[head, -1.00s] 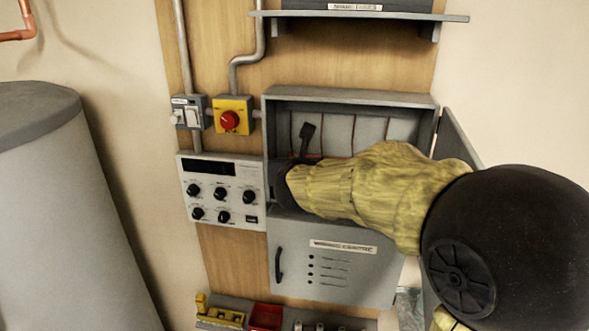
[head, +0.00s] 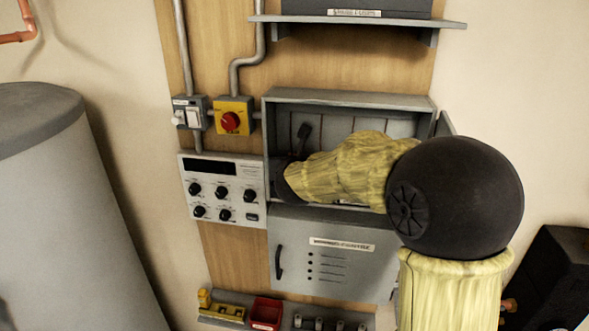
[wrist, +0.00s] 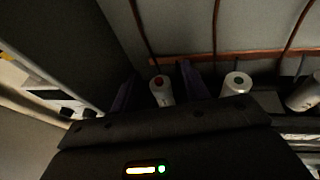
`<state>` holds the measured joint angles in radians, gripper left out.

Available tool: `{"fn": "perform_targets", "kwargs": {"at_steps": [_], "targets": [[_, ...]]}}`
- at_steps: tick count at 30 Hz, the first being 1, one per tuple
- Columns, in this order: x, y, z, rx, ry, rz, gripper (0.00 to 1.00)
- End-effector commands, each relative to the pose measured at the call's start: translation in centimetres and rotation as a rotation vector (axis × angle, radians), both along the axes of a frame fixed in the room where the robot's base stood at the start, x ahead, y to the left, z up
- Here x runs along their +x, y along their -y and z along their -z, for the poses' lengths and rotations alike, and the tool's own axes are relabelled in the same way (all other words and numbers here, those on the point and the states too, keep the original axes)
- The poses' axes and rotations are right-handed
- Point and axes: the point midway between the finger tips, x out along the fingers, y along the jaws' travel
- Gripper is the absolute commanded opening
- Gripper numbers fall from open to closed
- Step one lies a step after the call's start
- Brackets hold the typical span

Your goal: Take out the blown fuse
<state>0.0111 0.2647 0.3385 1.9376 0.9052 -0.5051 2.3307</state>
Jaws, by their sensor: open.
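A pale cylindrical fuse with a red mark on its end (wrist: 161,90) stands in the open grey box (head: 350,99). My gripper (wrist: 157,82) is open, with one dark purple finger on each side of this fuse. I cannot tell whether the fingers touch it. A second fuse with a dark grey end mark (wrist: 236,83) stands to the right, and a third pale fuse (wrist: 306,94) is at the right edge. The lower parts of the fuses are hidden by my gripper body. In the head view my arm hides most of the fuse row.
A copper-coloured bar (wrist: 210,56) and dark wires run behind the fuses. The box's side wall is close on the left. A red tray (head: 266,312) and a yellow holder (head: 222,311) sit on the shelf below. A knob panel (head: 222,190) is left of the box.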

Motion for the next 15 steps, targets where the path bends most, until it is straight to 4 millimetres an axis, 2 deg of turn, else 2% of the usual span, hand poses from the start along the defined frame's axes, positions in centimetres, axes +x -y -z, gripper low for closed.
{"fn": "perform_targets", "kwargs": {"at_steps": [8, 15], "targets": [[-0.02, 0.0, 0.0, 0.0, 0.0, 0.0, 0.46], [-0.02, 0.0, 0.0, 0.0, -0.001, 0.0, 0.0]]}}
